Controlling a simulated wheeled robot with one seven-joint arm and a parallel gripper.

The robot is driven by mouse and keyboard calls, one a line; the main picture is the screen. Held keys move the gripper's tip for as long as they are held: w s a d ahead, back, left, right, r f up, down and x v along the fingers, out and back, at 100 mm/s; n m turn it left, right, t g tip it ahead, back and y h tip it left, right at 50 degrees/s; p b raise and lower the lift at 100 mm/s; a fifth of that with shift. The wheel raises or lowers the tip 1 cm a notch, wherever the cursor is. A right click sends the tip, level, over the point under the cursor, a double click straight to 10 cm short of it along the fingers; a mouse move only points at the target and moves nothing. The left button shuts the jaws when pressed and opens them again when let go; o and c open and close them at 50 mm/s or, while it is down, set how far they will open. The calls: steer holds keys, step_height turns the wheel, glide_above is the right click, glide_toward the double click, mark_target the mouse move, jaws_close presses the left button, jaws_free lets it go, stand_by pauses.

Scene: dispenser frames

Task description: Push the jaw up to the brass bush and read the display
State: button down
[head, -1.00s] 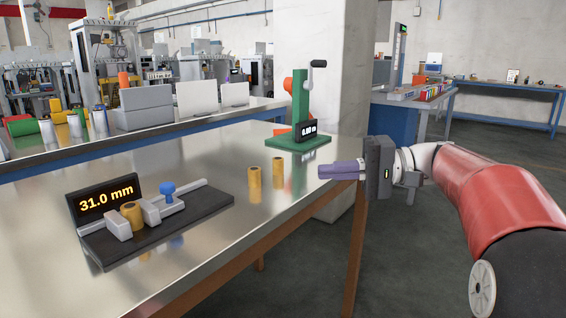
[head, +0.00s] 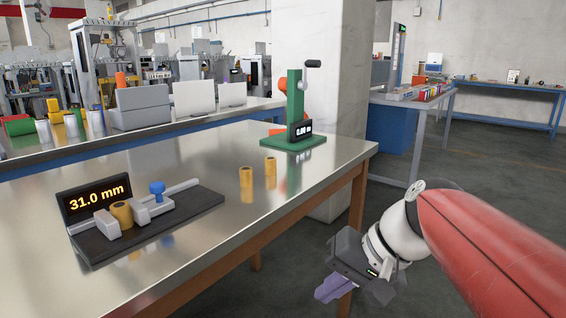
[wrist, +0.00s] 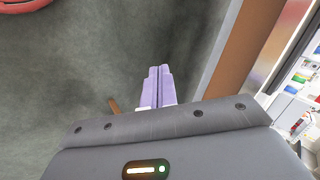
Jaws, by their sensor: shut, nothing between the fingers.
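The measuring gauge sits on the metal table at the left of the head view, on a dark base (head: 160,236). Its display (head: 96,198) reads 31.0 mm in orange. The brass bush (head: 121,213) stands upright between a fixed grey block (head: 107,224) and the sliding grey jaw (head: 141,215); any small gap cannot be made out. A blue knob (head: 157,190) stands on the slide. My gripper (head: 330,290) is shut and empty, low beyond the table's right edge, well away from the gauge. Its purple fingers (wrist: 158,86) lie together in the wrist view, above the floor.
Two more brass bushes (head: 246,177) (head: 271,166) stand mid-table. A green stand (head: 298,105) with a crank and small display is at the table's far corner. The table edge (head: 300,197) lies between my gripper and the gauge. Bare tabletop surrounds the gauge.

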steer(key=s+d+f+n+t+h, duration=0.1)
steer(key=s+d+f+t+h, duration=0.2)
steer(key=s+d+f+h, duration=0.3)
step_height(320, 180, down, 2)
steer(key=s+d, duration=0.2)
steer(key=shift+s+f+n+h, duration=0.2)
steer(key=shift+s+n+h, duration=0.1)
steer(key=shift+n+h, duration=0.1)
stand_by(0.3)
